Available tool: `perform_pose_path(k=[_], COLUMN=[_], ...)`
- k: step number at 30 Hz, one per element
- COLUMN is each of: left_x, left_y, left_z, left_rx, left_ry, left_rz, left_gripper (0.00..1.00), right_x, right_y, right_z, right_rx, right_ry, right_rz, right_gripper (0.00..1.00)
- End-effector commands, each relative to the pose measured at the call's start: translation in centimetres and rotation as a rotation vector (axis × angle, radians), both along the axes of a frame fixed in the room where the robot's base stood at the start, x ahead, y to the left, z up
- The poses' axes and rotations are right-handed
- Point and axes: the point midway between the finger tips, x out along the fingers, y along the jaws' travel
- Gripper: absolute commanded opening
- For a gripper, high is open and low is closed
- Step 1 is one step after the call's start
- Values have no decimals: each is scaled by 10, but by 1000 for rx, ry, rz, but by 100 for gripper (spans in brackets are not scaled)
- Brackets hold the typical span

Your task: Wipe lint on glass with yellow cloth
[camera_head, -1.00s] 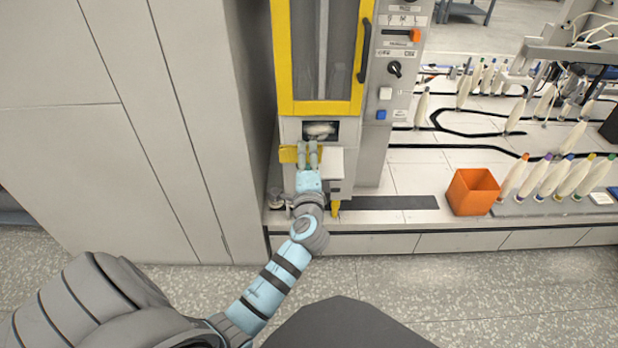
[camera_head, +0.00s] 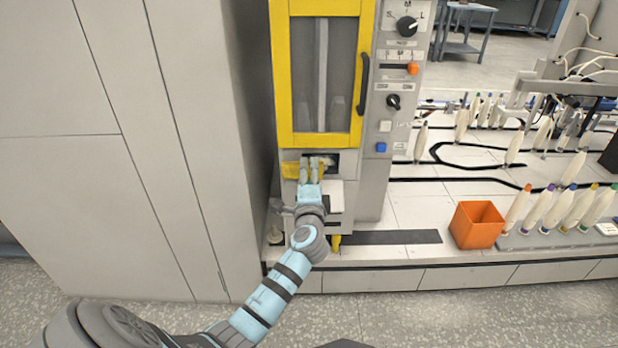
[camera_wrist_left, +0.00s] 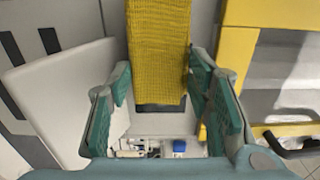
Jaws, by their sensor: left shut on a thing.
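The yellow cloth (camera_head: 290,170) is at my left gripper (camera_head: 310,165), in front of the machine below its yellow-framed door. In the left wrist view the ribbed cloth (camera_wrist_left: 158,45) hangs between the fingers of the left gripper (camera_wrist_left: 160,80), which is shut on it. A small dark glass window (camera_head: 329,158) with a pale patch, perhaps the lint, is just behind the fingers and partly hidden by them. I cannot tell whether the cloth touches the glass. My right gripper is not in view.
The yellow-framed door (camera_head: 320,80) with its dark handle is above the gripper. A control panel (camera_head: 397,100) is to its right. An orange bin (camera_head: 477,225) and several bobbins stand further right on the bench. A tall grey cabinet (camera_head: 160,130) is close on the left.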

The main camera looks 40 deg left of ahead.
Motion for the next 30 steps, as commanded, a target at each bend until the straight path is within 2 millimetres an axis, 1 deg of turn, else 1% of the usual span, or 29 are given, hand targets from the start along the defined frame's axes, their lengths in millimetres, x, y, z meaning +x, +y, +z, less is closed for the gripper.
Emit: perform_pose_path(k=[8, 24, 28, 30], left_x=[1, 10, 12, 15], left_y=[1, 7, 4, -1], left_z=[0, -1, -1, -1], left_rx=[0, 1, -1, -2], left_ry=[0, 1, -1, -1], left_rz=[0, 0, 0, -1], left_gripper=[24, 24, 24, 24], right_x=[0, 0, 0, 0], right_y=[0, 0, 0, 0], right_z=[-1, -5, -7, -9], right_rx=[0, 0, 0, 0], right_ry=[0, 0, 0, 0], right_rz=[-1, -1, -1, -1], right_gripper=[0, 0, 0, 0])
